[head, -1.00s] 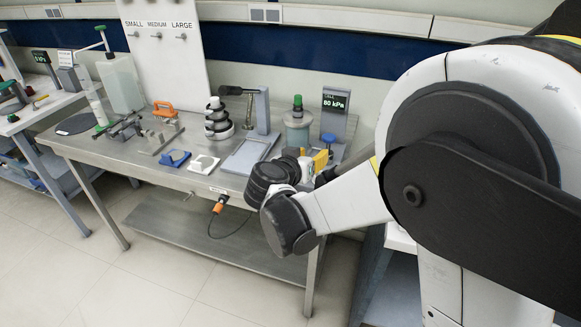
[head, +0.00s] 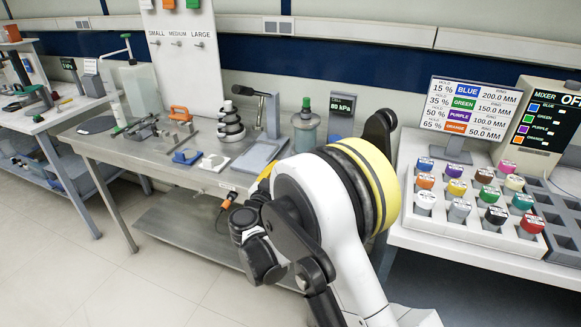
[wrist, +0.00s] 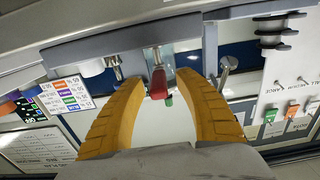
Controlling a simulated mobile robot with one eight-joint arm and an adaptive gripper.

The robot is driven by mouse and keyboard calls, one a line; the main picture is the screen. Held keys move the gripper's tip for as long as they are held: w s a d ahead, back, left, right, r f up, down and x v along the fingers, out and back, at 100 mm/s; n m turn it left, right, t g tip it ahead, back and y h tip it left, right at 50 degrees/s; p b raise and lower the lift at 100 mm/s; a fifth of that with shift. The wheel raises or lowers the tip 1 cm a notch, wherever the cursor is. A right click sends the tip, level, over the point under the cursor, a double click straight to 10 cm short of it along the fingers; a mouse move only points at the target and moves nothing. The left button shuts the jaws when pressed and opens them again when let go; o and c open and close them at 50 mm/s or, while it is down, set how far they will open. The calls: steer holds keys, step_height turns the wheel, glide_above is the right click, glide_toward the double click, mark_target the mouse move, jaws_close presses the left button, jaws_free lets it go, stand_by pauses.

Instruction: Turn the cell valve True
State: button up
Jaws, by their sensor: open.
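The pressure display (head: 342,104) stands at the right end of the steel bench and reads about 80 kPa. A clear vessel with a green cap (head: 306,125) stands left of it. My arm covers the bench area in front of the display, and I cannot make out the valve in the head view. In the wrist view, my gripper (wrist: 160,80) is open, with its two yellow fingers wide apart. A red handle (wrist: 158,83) shows between the fingertips; I cannot tell whether it touches them. A small green part shows just below it.
A rack of colored jars (head: 475,195) and a mixer screen (head: 550,115) stand on the right bench. A stand with black rings (head: 230,122), an orange-handled tool (head: 180,114) and a blue part (head: 186,156) are on the steel bench (head: 140,165). The floor in front is clear.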

steer(key=shift+b+x, duration=0.4)
steer(key=shift+x, duration=1.45)
jaws_close()
steer(key=shift+f, duration=0.1)
